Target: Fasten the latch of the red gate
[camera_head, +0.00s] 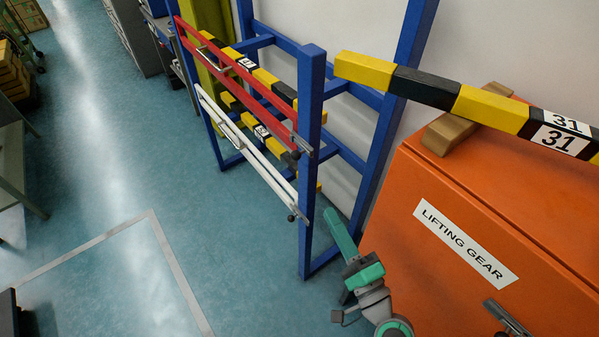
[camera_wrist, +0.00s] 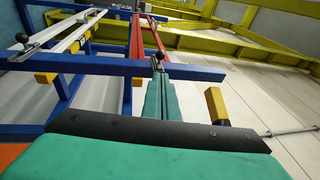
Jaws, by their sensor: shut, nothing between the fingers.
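The red gate (camera_head: 238,72) is the upper barred panel on the blue frame, its near end close to the front blue post (camera_head: 310,105). Its metal latch (camera_head: 303,145) with a dark knob (camera_head: 295,155) sits at that end, by the post. The red gate also shows in the wrist view (camera_wrist: 136,40), with a dark knob (camera_wrist: 160,57) near my fingertips. I cannot tell whether the latch is engaged. My teal gripper (camera_head: 330,213) is shut and empty, low and right of the post. In the wrist view its fingers (camera_wrist: 161,76) point at the post; contact is unclear.
A white gate (camera_head: 240,140) with its own latch (camera_head: 297,214) hangs below the red one. An orange lifting-gear cabinet (camera_head: 480,215) stands close on the right. A yellow-black beam (camera_head: 425,87) juts over it.

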